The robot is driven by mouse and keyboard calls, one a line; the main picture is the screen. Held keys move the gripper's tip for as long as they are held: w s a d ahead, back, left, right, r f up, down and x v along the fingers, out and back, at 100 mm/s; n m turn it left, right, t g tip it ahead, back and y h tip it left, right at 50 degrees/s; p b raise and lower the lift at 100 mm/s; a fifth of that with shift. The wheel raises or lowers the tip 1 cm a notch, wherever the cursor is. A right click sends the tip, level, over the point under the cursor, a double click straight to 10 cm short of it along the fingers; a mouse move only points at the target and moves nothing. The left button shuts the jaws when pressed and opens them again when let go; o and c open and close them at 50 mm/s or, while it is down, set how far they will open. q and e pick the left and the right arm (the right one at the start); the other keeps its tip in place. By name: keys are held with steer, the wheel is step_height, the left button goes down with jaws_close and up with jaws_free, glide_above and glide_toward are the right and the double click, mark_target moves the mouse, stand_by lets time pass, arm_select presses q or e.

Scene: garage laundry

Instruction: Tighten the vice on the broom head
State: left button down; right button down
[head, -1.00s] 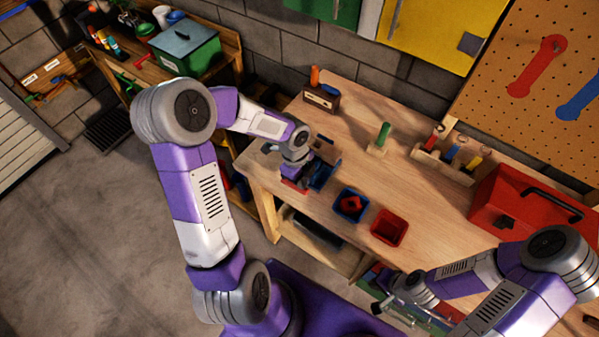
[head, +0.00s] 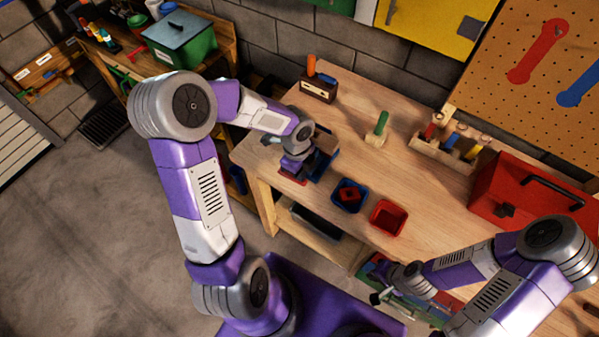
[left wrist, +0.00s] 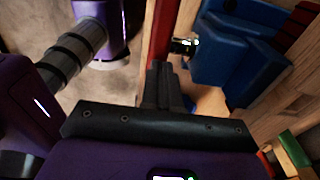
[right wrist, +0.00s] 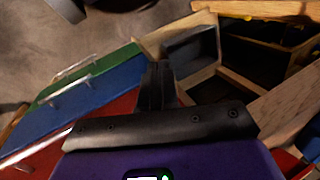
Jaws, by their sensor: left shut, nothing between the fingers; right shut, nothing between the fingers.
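The blue vice (head: 323,164) is at the bench's front left edge, mostly behind my left arm in the head view. Its blue body (left wrist: 235,45) fills the upper right of the left wrist view, with a shiny metal screw (left wrist: 184,46) and a red bar (left wrist: 160,35) beside it. A brown block (head: 326,141), seemingly the broom head, shows at the vice's top. My left gripper (left wrist: 160,85) is shut and empty, its fingertips close to the red bar; contact is unclear. My right gripper (right wrist: 158,80) is shut and empty, low in front of the bench.
A blue bin (head: 349,195) with a red part inside and a red bin (head: 387,217) stand right of the vice. A red toolbox (head: 530,200) and wooden tool rack (head: 450,155) stand further right. Green, blue and red drawers (right wrist: 90,95) are near my right gripper.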

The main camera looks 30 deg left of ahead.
mark_target(306, 184)
arm_select(q)
steer(key=y+b, duration=0.2)
steer(key=b, duration=0.1)
steer(key=d+f+y+b, duration=0.1)
steer(key=y+b, duration=0.1)
steer(key=b, duration=0.1)
steer(key=d+f+y+b, duration=0.1)
steer(key=b, duration=0.2)
steer(key=shift+s+f+y, duration=0.2)
steer(key=shift+y, duration=0.2)
steer(key=shift+d+f+t+y+b, duration=0.1)
steer(key=shift+f+t+y+b, duration=0.1)
steer(key=shift+y+b, duration=0.3)
steer(key=shift+d+f+t+y+b, duration=0.15)
steer(key=shift+y+b, duration=0.1)
steer(key=shift+y, duration=0.45)
steer(key=shift+a, duration=0.1)
steer(key=shift+s+f, duration=0.15)
steer(key=shift+f, duration=0.15)
steer(key=shift+r, duration=0.1)
